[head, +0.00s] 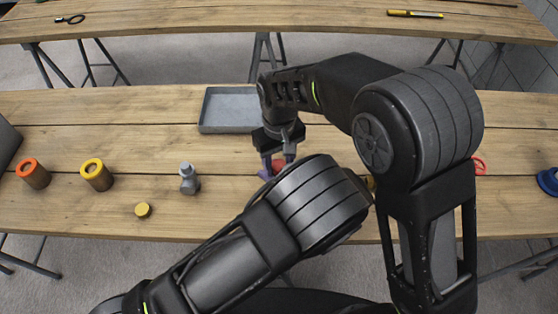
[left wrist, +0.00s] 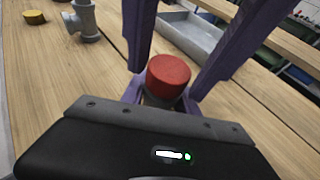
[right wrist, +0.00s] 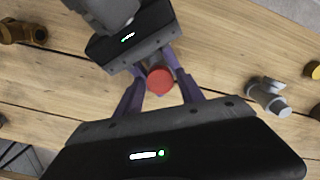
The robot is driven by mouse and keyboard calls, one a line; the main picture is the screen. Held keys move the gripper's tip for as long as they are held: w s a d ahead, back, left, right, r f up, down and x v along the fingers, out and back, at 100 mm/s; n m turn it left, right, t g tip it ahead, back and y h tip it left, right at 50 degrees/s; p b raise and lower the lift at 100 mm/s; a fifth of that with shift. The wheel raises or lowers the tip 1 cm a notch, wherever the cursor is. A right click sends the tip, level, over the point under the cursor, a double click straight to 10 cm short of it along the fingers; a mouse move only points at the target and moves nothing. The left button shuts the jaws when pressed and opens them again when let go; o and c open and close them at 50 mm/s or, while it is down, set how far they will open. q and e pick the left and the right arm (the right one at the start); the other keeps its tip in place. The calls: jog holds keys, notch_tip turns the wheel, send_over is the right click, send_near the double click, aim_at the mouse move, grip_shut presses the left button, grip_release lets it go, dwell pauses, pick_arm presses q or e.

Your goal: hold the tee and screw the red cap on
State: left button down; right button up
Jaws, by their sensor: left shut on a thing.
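The red cap (left wrist: 168,76) is held at the fingertips of my left gripper (left wrist: 160,100), above the table. It also shows in the right wrist view (right wrist: 160,81); its lower part is dark and partly hidden. My right gripper (head: 278,158) points down over the cap. Its purple fingers are open, one on each side of the cap.
A grey tray (head: 228,108) lies behind the grippers. Brown cylinders with an orange ring (head: 33,174) and a yellow ring (head: 96,175) stand at the left. A small yellow cap (head: 142,210) lies near the front edge. Blue (head: 549,181) and red (head: 479,167) parts lie at the right.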

jog(key=shift+o, duration=0.9)
jog(key=shift+r, duration=0.1)
jog(key=shift+r, duration=2.15)
jog(key=shift+c, duration=0.2)
jog(key=shift+c, duration=0.3)
notch_tip(320, 180, up, 4)
jog(key=n, duration=0.3)
jog(key=shift+f, duration=0.25)
jog(key=shift+f, duration=0.1)
